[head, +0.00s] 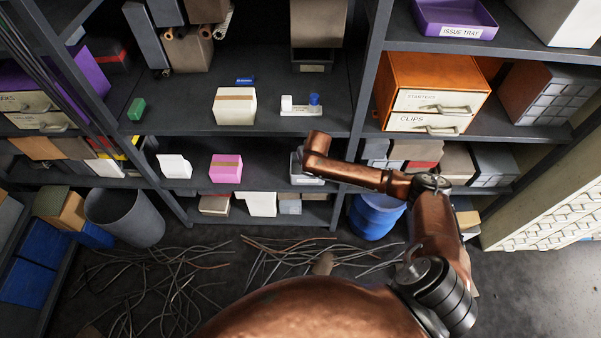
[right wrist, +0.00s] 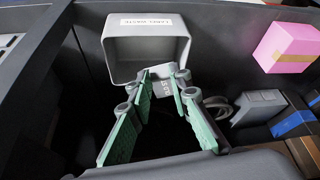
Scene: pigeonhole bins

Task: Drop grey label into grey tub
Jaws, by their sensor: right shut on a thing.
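Part of what looks like the same tub shows in the head view (head: 297,168), on the lower shelf beside my right arm's end. My right gripper (right wrist: 163,77), with green finger pads, is shut on the small grey label (right wrist: 164,90), which has dark lettering. The label is at the tub's near side and looks to be outside its opening; its exact height is unclear. In the head view my right arm hides its gripper. My left gripper is not in view.
A pink box (head: 226,168) stands on the same shelf, left of the tub. A white box (head: 235,106) and a small stand (head: 299,111) are on the shelf above. A blue drum (head: 375,216) and loose cables (head: 165,285) are on the floor.

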